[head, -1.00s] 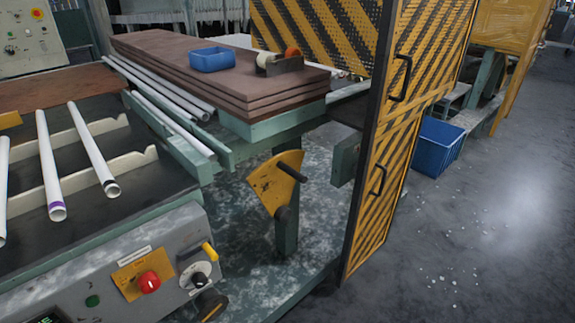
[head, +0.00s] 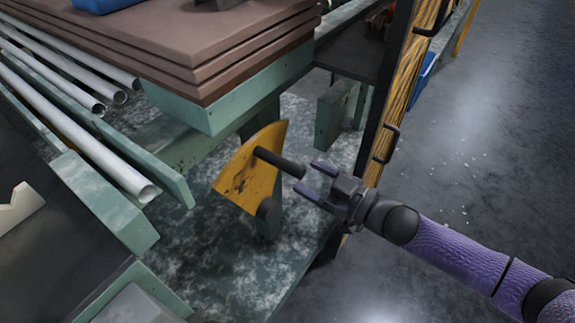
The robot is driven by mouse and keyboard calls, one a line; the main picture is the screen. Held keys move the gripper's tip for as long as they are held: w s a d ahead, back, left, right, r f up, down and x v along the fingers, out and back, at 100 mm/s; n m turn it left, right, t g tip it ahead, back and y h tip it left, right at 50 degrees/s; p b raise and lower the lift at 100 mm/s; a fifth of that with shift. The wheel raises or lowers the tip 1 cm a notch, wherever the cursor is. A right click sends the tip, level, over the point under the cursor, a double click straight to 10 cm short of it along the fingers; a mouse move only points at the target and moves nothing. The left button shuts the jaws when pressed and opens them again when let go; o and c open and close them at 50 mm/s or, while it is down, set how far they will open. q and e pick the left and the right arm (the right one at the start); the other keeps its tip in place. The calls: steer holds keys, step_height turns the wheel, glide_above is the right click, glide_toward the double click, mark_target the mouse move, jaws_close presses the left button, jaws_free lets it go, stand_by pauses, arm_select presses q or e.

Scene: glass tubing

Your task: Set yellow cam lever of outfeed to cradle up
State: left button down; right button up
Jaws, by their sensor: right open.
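The yellow cam lever (head: 243,178) is a fan-shaped plate on a green post under the outfeed bench. A dark handle peg (head: 280,163) sticks out from its upper part toward the right, and a dark round pivot shows at its lower end. My right gripper (head: 314,183) is open, its two fingers pointing left toward the free end of the peg. The fingertips look close to the peg's end; I cannot tell whether they touch it. My left gripper is not in view.
Stacked brown boards (head: 200,45) on a green beam overhang the lever from above. White tubes (head: 85,135) lie in green rails at the left. The yellow gate with a black frame (head: 385,120) stands close behind my right gripper. Open floor lies to the right.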

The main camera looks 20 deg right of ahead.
mark_target(292, 170)
steer(key=b+x, duration=0.1)
steer(key=x, duration=0.3)
steer(key=shift+w+a, duration=0.25)
steer(key=shift+w, duration=0.05)
jaws_close()
stand_by(0.6)
steer(key=shift+f, duration=0.1)
stand_by(0.4)
